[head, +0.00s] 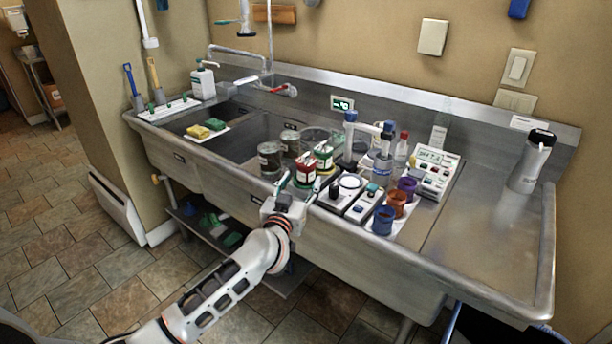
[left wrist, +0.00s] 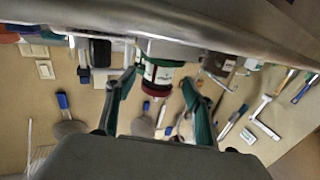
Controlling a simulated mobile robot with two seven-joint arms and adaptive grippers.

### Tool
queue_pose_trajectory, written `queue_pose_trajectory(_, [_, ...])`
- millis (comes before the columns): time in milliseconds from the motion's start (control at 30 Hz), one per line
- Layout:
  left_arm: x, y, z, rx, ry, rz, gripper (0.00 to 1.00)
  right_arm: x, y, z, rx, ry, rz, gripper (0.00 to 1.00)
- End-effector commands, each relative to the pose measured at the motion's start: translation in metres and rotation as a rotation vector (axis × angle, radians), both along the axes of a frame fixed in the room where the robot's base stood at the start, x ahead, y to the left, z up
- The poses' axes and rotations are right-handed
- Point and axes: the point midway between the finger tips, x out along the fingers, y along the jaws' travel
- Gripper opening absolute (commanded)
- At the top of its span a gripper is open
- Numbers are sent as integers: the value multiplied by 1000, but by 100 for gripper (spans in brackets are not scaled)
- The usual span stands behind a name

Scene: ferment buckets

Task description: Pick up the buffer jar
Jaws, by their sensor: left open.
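A small jar with a red body and white label (head: 306,168) stands near the front rim of the sink, beside a jar with green on it (head: 324,157). I cannot read the labels to tell which is the buffer jar. My left gripper (head: 297,184) is at the sink's front edge, open, its green fingers pointing toward the red jar. In the left wrist view, a jar with a dark red lid and a green and white label (left wrist: 160,74) appears upside down between the spread fingers of my left gripper (left wrist: 158,84). Contact is not visible. My right gripper is not in view.
Two dark jars (head: 269,157) stand left of the red jar. Small white-topped devices (head: 352,184), blue, orange and purple cups (head: 383,220) and a white meter (head: 436,172) crowd the right side.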

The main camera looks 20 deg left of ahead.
Motion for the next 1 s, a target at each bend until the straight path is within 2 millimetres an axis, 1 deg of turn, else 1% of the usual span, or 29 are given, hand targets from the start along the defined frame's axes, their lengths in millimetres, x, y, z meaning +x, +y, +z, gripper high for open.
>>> queue_pose_trajectory(167, [18,0,5,-3,-2,0,53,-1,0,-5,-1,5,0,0])
queue_pose_trajectory(300, [39,0,11,-6,-1,0,53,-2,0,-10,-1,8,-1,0])
queue_pose_trajectory(400, [50,1,9,-2,-1,0,53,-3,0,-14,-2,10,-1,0])
queue_pose_trajectory(533, [57,1,9,-2,0,0,53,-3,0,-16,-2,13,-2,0])
queue_pose_trajectory(733, [57,1,10,-1,-1,-1,53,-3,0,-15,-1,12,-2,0])
queue_pose_trajectory(767, [57,1,10,-1,-1,-1,48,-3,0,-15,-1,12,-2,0])
queue_pose_trajectory(800, [57,1,10,-1,-1,-1,37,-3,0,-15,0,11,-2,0])
queue_pose_trajectory(867, [57,1,10,-1,-1,-1,22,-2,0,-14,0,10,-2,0])
queue_pose_trajectory(900, [57,1,10,-1,-1,-1,11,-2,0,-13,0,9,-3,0])
queue_pose_trajectory(933, [57,1,10,-1,-1,-1,3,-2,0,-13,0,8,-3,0])
queue_pose_trajectory(967, [57,1,10,-1,-1,-1,0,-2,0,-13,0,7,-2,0])
queue_pose_trajectory(1000, [57,1,9,-1,-1,-1,0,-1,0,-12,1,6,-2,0])
